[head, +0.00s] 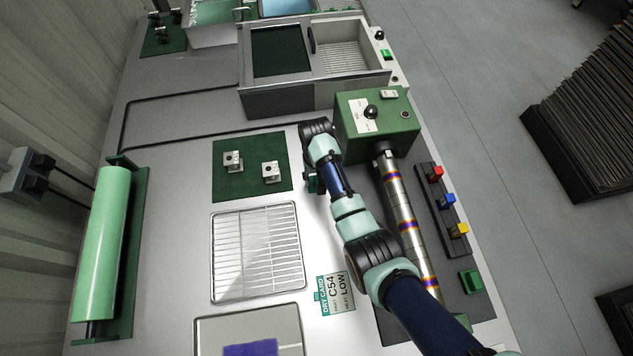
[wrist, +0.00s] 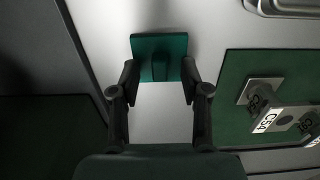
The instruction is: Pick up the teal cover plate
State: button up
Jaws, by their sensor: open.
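The teal cover plate (wrist: 160,43) is a small square piece with a darker upright part in its middle, at the top centre of the wrist view. It is on the pale bench top. My gripper (wrist: 158,76) is open, with one finger on each side of the plate's near part. I cannot tell whether the fingers touch it. In the head view my gripper (head: 311,183) is small beside my arm, right of the dark green mat. The plate cannot be clearly told apart there.
The dark green mat (head: 228,187) with two metal blocks (head: 271,172) lies just left of my gripper. A green machine box (head: 390,150) with a banded shaft stands to the right. A wire rack (head: 257,250) and a C54 card (head: 336,294) lie nearer.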

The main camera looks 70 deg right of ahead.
aim_at(316, 179)
jog(key=shift+d+f, duration=0.1)
jog(key=shift+f, duration=0.05)
jog(key=c, duration=0.9)
jog(key=shift+o, duration=0.2)
notch_tip(316, 179, up, 20)
jog(key=p, duration=0.9)
jog(key=shift+w, duration=0.1)
